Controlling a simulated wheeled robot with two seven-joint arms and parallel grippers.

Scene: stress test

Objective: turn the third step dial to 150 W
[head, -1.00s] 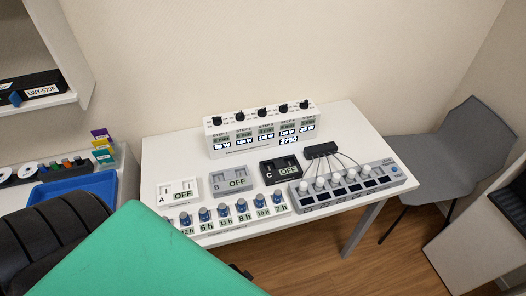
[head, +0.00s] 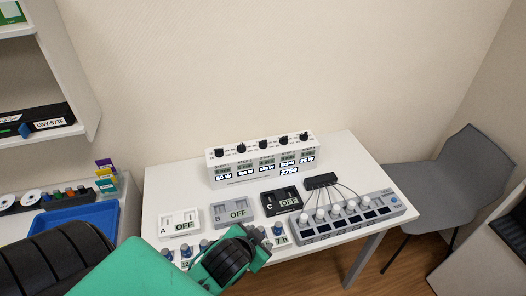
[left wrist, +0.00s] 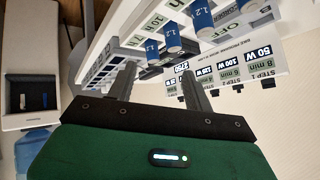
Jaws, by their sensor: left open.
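The white step-dial box (head: 232,172) stands at the back of the white table with a row of black dials on top and a small display under each. The third step dial (head: 263,145) is the middle one; its display reads roughly 100-something W, too small to read surely. In the left wrist view the box (left wrist: 230,108) appears upside down, STEP 1 at 50 W and STEP 2 at 100 W; a finger partly covers the displays beyond. My left gripper (left wrist: 158,70) is open and empty. In the head view its green hand (head: 256,244) is over the table's front, apart from the box. My right gripper is out of view.
Switch boxes A (head: 180,223), B (head: 231,212) and C (head: 281,201) lie before the dial box. A grey knob panel (head: 350,219) and a wired black block (head: 320,181) are at right.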

